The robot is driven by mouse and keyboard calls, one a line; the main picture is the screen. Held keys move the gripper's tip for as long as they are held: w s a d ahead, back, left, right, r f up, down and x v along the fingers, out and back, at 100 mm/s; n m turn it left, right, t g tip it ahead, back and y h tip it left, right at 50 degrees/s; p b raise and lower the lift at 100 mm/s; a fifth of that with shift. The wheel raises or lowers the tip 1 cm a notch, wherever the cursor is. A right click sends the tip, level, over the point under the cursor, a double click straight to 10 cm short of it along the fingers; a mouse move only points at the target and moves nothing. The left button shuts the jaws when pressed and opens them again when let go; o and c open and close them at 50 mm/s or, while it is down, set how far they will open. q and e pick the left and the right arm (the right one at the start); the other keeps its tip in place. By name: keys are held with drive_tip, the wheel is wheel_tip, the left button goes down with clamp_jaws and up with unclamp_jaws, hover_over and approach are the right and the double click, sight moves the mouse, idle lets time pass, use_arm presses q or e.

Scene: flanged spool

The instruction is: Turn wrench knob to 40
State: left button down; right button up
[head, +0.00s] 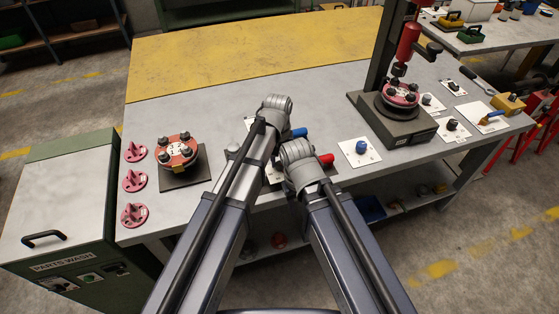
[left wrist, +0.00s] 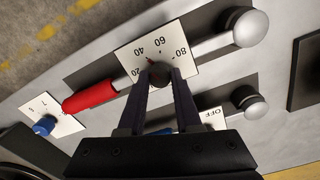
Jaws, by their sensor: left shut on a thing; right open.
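In the left wrist view, a torque wrench (left wrist: 90,96) with a red handle and silver head lies across the bench. Its dark knob (left wrist: 159,71) stands over a white scale plate (left wrist: 181,69) marked 20, 40, 60 and 80. A small red pointer beside the knob is turned towards about the 40; its exact reading is too small to tell. My left gripper (left wrist: 160,81) is shut on the knob. In the head view the wrench's red handle (head: 327,160) shows beyond my right wrist. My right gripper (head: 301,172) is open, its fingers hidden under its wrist.
A blue-handled tool (head: 299,132) lies close behind the wrench. A bolted red flange (head: 177,150) stands at left near several pink pegs. A press station (head: 398,124) with a red spool stands at right. A plate with a blue knob (head: 361,147) lies between.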

sight(279, 163)
use_arm(q)
drive_tip(key=c, duration=0.6)
unclamp_jaws()
wheel_tip(279, 163, up, 8)
drive_tip(key=p, duration=0.8)
drive_tip(key=shift+f, duration=0.1)
